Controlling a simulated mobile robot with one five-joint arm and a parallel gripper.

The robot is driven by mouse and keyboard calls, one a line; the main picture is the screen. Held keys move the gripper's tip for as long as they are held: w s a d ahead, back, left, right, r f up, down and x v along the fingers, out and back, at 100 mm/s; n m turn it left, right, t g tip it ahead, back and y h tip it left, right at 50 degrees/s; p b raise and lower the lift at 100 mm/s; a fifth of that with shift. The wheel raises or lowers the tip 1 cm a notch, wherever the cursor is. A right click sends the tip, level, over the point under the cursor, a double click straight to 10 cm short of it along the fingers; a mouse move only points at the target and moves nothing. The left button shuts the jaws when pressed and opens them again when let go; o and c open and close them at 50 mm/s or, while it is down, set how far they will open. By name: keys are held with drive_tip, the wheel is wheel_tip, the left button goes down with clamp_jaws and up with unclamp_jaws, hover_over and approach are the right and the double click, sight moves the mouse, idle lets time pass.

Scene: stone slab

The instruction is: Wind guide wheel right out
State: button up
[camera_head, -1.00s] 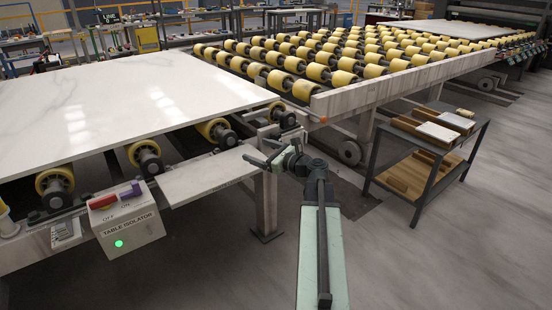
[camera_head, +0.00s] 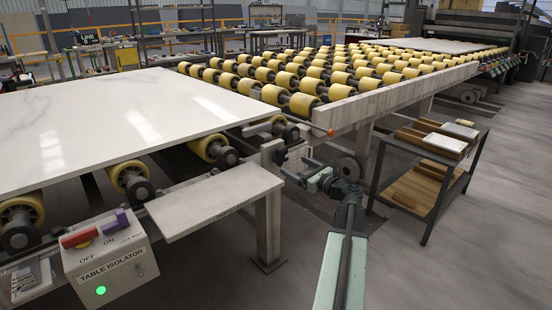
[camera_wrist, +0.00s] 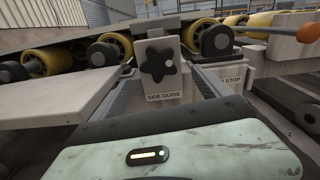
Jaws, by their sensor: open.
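The guide wheel (camera_wrist: 159,61) is a black star-shaped knob on a pale block (camera_wrist: 165,83) labelled SIDE GUIDE, in the upper middle of the wrist view. In the head view the block (camera_head: 271,154) stands at the corner of the slab table, and the wheel itself is hard to make out. My gripper (camera_head: 292,163) is open and empty, just right of the block in the head view. In the wrist view its two dark fingers (camera_wrist: 163,88) reach forward below and to either side of the wheel, apart from it.
A white stone slab (camera_head: 95,130) lies on yellow rollers at left. A table isolator box (camera_head: 108,262) with a green light and a pale shelf (camera_head: 215,200) sit in front. An orange-ended lever (camera_wrist: 307,34) shows at right.

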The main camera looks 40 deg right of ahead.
sight(282, 160)
drive_tip(key=w, duration=0.8)
drive_tip(key=shift+w+d, duration=0.1)
drive_tip(key=shift+w, duration=0.1)
drive_tip(key=c, duration=1.3)
drive_tip(key=shift+c, duration=0.2)
